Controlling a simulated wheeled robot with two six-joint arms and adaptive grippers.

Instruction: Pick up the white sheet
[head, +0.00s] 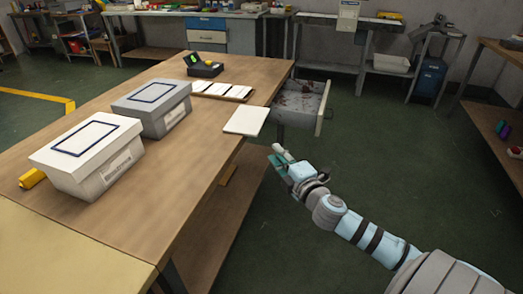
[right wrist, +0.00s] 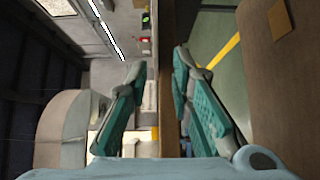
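The white sheet (head: 246,121) lies flat near the right edge of the wooden table in the head view, with a corner close to that edge. My right gripper (head: 281,158) is beside the table edge, just right of and nearer than the sheet, apart from it. In the right wrist view my right gripper (right wrist: 161,68) has its two teal-padded fingers spread, with nothing held between them. The table edge shows as a brown strip in the gap. I cannot make out the sheet in that view. My left gripper is not in view.
A white lidded box (head: 85,178) and a grey lidded box (head: 160,118) stand on the table (head: 190,180). A tray with white cards (head: 222,91) and a dark device (head: 205,69) lie behind. An open drawer (head: 300,104) juts out beyond the sheet.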

